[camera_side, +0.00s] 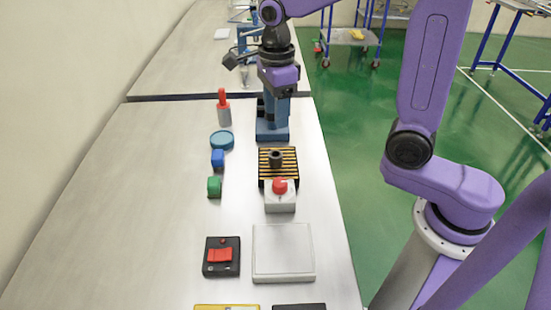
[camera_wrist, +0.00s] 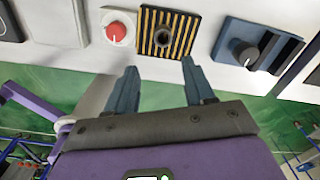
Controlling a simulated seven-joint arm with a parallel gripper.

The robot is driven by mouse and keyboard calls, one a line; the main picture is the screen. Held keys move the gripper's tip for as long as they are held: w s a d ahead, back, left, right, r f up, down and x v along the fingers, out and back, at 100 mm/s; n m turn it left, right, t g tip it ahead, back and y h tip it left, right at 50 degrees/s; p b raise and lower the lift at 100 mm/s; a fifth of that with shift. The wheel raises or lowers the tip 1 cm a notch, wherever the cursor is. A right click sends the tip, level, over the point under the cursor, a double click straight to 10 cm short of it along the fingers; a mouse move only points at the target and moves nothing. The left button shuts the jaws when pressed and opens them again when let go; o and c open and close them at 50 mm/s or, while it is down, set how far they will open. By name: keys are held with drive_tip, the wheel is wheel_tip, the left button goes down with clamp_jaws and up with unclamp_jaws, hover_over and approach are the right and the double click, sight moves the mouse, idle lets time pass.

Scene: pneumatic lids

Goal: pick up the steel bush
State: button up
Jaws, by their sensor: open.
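The steel bush (camera_side: 276,157) is a short, dark grey cylinder standing upright on a black-and-yellow striped plate (camera_side: 291,170) in the side view. In the wrist view the bush (camera_wrist: 162,36) shows from above as a ring with a dark hole, on the striped plate (camera_wrist: 181,44). My gripper (camera_wrist: 160,65) is open, with its two dark blue fingers apart and nothing between them. In the wrist view the bush lies beyond the fingertips, roughly in line with the gap. In the side view my gripper is above and behind the plate, its fingertips hard to make out.
The table's left part is clear.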

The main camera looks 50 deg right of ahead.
sight(276, 166)
wheel_tip(276, 166, down, 13)
drive_tip(key=shift+f, duration=0.2)
idle(0.5)
drive_tip(key=c, duration=1)
